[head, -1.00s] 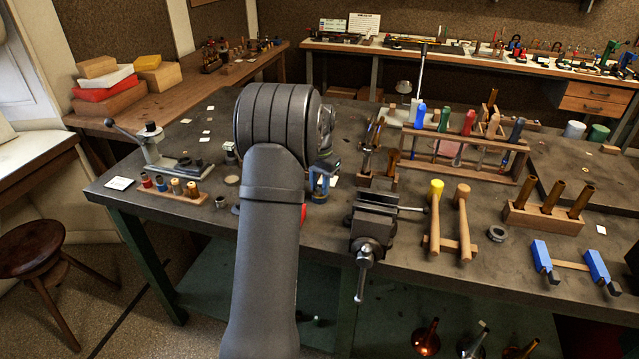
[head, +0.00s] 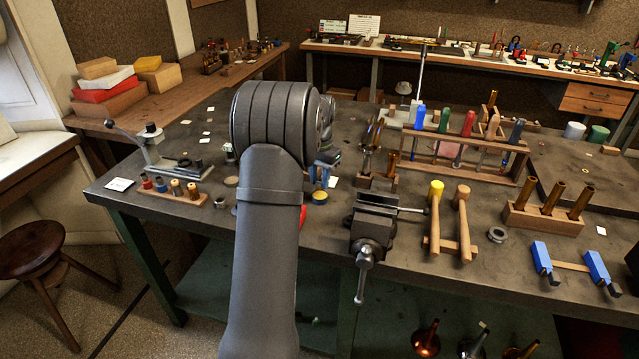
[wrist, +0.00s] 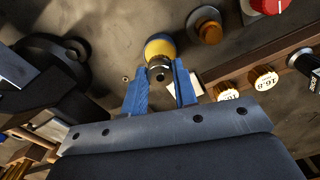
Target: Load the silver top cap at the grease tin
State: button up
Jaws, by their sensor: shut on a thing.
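My gripper (wrist: 160,78) has blue fingers and is shut on the silver top cap (wrist: 158,74), a small metal cap with a dark centre. The grease tin (wrist: 160,46), blue with yellow grease, lies just beyond the cap in the wrist view. The cap overlaps the tin's near edge there; I cannot tell whether they touch. In the head view the tin (head: 320,198) stands on the bench just below my gripper (head: 319,182). The cap is hidden or too small to make out in that view.
An amber-topped jar (wrist: 207,30) and a red-topped item (wrist: 270,5) are near the tin. A wooden rack (wrist: 240,82) with labelled pieces lies to the right. A bench vise (head: 372,228) stands right of my arm, with mallets (head: 450,220) beyond it.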

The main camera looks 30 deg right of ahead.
aim_at(320, 181)
jog(key=shift+r, duration=2.1)
